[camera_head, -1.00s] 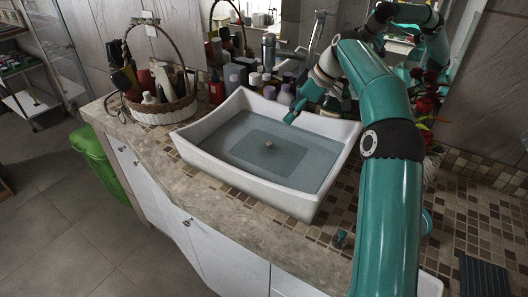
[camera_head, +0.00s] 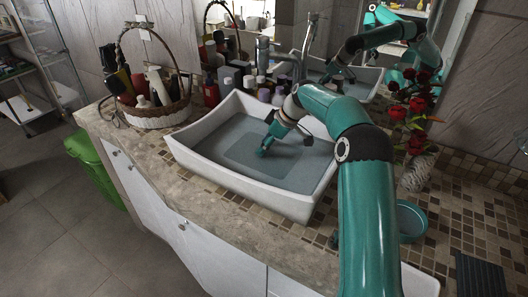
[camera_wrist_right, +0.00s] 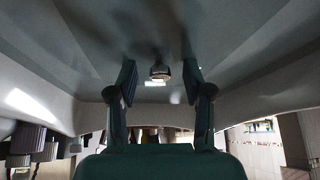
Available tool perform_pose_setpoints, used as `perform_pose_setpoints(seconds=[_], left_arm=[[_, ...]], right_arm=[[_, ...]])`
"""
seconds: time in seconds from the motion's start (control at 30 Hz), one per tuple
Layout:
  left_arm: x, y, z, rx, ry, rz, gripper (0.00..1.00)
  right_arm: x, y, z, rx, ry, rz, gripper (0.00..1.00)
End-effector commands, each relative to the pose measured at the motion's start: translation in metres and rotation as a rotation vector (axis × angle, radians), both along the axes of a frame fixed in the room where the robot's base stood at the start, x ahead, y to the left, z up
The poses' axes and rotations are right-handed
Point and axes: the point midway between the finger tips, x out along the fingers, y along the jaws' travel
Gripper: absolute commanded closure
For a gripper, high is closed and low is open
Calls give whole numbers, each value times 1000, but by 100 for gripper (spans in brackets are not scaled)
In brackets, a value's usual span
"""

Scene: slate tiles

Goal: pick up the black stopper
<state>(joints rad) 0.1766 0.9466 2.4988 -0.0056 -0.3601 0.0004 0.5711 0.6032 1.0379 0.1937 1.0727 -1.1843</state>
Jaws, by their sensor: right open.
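The stopper (camera_wrist_right: 160,71) is a small round knob, dark with a paler end in the right wrist view. It stands on the floor of the white basin (camera_head: 238,184). In the head view my right gripper (camera_head: 262,152) is down inside the basin and hides the stopper. In the wrist view the open right fingers (camera_wrist_right: 158,82) are on either side of the stopper, with a gap on both sides. It looks a little beyond or level with the fingertips; I cannot tell exactly. My left gripper is not in view.
The basin walls surround my right gripper. Bottles (camera_head: 232,77) and a faucet (camera_head: 306,45) stand behind the basin. A wicker basket (camera_head: 158,116) is at the left. Red flowers (camera_head: 415,110) and a teal bowl (camera_head: 411,219) are at the right.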

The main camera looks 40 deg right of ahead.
Motion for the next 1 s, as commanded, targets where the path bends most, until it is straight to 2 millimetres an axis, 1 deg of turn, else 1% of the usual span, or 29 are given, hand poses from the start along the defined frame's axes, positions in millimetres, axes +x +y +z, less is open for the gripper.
perform_pose_setpoints(seconds=[0.13,0.33,0.37,0.6,0.63,0.67,0.9,1.0], left_arm=[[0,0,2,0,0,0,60],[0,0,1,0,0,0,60],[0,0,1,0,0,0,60],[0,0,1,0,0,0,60],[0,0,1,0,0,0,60],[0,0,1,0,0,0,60],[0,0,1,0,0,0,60],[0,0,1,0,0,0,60]], right_arm=[[5,3,-9,0,0,0,50],[5,3,-9,-1,-2,0,50],[5,3,-9,-1,-2,0,53],[5,3,-9,-1,-1,0,93],[5,3,-9,-1,-1,0,98],[5,3,-9,-1,-1,0,100],[5,3,-9,-1,-2,1,100],[6,3,-5,-2,-2,2,100]])
